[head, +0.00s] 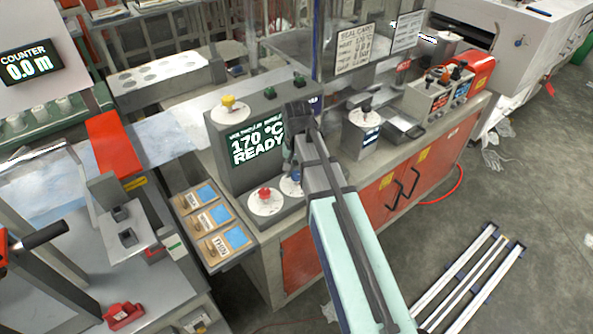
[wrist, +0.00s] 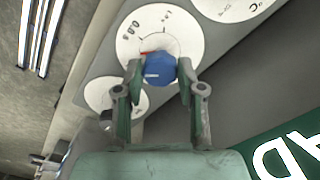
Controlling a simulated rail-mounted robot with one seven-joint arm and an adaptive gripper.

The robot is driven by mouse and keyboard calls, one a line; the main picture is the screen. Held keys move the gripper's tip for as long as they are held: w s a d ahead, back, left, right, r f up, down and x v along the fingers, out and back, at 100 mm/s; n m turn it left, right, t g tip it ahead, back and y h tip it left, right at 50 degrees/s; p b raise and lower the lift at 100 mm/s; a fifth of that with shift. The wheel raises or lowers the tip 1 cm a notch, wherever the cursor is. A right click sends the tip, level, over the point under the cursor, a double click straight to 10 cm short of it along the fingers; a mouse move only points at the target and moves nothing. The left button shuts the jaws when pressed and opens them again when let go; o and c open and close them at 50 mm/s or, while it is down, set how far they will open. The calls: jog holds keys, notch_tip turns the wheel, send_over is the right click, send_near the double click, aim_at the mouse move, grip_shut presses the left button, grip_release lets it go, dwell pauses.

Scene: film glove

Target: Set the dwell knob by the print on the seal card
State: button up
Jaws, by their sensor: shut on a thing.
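My gripper (head: 289,168) reaches down to the lower right dial of the grey control box (head: 227,172). In the wrist view, my gripper (wrist: 160,78) is shut on a round blue knob (wrist: 160,67), one finger on each side. The knob sits on a white dial (wrist: 183,42) with printed marks; a red mark shows by the knob's upper left edge.
The box's display (head: 257,146) reads 170 °C READY. A yellow knob (head: 228,102) sits above and a red knob (head: 265,194) left of my gripper. Labelled trays (head: 210,218) lie left of the box. Another box with a black knob (head: 366,107) stands right.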

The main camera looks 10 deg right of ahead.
aim_at(296, 174)
jog(key=m, duration=0.4)
jog(key=shift+s+f+m, duration=0.1)
jog(key=shift+s+m, duration=0.05)
jog(key=shift+m, duration=1.75)
jog(key=o, duration=1.1)
jog(key=shift+o, duration=0.2)
jog(key=shift+r, duration=0.7)
notch_tip(296, 174, up, 11)
jog(key=shift+f, duration=0.15)
